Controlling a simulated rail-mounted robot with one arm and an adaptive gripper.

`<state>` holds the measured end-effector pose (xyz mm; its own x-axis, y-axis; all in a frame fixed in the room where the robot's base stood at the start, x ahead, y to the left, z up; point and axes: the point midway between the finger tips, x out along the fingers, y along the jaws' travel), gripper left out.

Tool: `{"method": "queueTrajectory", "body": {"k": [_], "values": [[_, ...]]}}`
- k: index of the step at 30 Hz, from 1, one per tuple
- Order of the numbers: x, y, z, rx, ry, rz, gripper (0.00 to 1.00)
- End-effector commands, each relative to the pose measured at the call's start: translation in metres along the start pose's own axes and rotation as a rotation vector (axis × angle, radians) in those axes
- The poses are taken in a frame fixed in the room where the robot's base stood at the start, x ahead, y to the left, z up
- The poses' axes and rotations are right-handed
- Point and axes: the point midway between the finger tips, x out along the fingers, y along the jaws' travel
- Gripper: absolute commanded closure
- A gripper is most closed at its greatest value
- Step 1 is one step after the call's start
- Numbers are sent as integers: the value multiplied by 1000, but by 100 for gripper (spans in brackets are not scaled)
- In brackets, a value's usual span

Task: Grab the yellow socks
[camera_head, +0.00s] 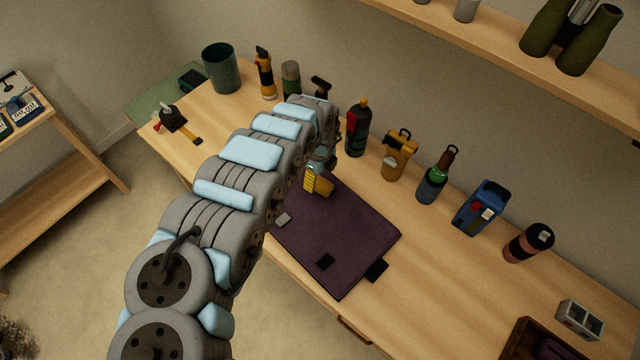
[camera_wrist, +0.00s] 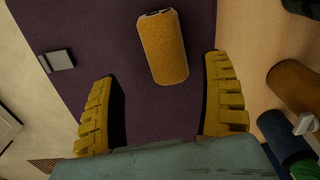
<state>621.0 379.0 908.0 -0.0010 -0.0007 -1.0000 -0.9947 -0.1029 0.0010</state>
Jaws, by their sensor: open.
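The yellow socks (camera_wrist: 165,48) are a rolled, orange-yellow bundle lying on a dark purple mat (camera_wrist: 100,30). In the head view the bundle (camera_head: 326,188) shows small near the mat's upper edge, partly hidden by my gripper. My gripper (camera_wrist: 160,95) has ribbed yellow fingers. They are spread wide and empty. In the wrist view the socks lie ahead of the fingers and between their lines, nearer the right finger. In the head view my gripper (camera_head: 311,181) is right beside the socks. I cannot tell its exact height above the mat.
A shelf (camera_head: 480,40) is above.

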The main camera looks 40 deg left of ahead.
Motion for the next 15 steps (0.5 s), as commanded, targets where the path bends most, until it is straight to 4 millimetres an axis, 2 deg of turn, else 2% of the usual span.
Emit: {"method": "queueTrajectory", "body": {"k": [15], "values": [[28,-8,5,-1,0,-2,20]]}}
